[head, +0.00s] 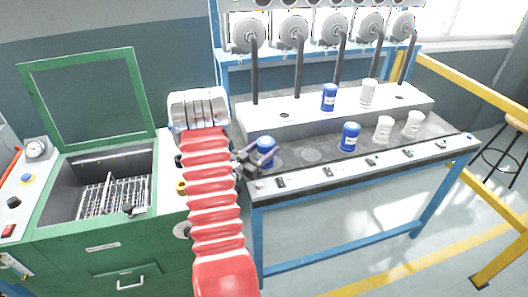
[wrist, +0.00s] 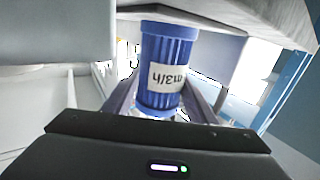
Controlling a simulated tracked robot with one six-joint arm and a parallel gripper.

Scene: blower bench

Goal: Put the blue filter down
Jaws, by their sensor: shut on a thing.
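My gripper (head: 248,158) is at the left end of the blower bench, shut on a blue filter (head: 265,150). In the wrist view the same blue filter (wrist: 166,68) is ribbed, with a white label, and sits between the two fingers. The label reads upside down there. In the head view the filter looks upright over the grey lower shelf of the bench (head: 310,170). I cannot tell whether its base touches the shelf.
Another blue filter (head: 349,136) and two white filters (head: 383,129) stand on the lower shelf. A blue filter (head: 329,97) and a white filter (head: 367,93) stand on the raised ledge. Dark pipes (head: 298,70) rise behind. A green open-lidded machine (head: 100,190) is at left.

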